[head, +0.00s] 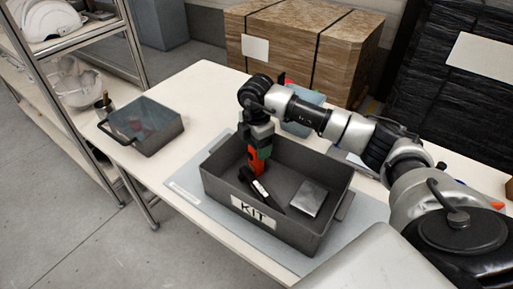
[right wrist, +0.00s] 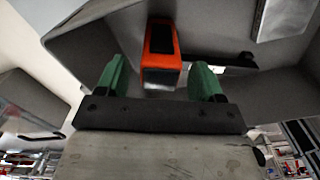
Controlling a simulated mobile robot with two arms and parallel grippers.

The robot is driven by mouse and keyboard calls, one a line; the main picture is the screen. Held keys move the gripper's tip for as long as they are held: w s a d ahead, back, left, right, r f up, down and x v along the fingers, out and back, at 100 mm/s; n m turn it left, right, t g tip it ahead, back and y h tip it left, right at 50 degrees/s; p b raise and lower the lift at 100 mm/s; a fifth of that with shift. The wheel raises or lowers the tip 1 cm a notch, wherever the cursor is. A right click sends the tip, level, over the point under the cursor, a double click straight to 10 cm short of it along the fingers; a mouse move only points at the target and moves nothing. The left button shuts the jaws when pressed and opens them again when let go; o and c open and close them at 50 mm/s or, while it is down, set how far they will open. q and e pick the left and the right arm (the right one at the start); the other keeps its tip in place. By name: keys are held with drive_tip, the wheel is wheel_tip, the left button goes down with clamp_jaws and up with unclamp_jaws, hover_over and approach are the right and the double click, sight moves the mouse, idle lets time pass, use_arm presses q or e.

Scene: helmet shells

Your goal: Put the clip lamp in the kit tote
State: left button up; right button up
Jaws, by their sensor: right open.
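The kit tote (head: 222,197) is a grey open box with a KIT label, on a grey mat on the table. An orange block with a dark grey end, which I take for the clip lamp (head: 253,162), is inside the tote's outline near its left back part. My right gripper (head: 261,153), with green fingers, points down over it. In the right wrist view the lamp (right wrist: 160,52) lies between the open fingers, with a gap on each side. Whether it rests on the tote floor is hard to tell. My left gripper is not in view.
The tote also holds a black bar with a white label (head: 262,191) and a silver flat packet (head: 308,199). A blue-grey box (head: 304,117) is behind my right arm.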

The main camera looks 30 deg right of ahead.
wheel_tip(320, 180, up, 10)
drive_tip(key=shift+r+b, duration=0.2)
drive_tip(key=shift+b, duration=0.15)
idle(0.4)
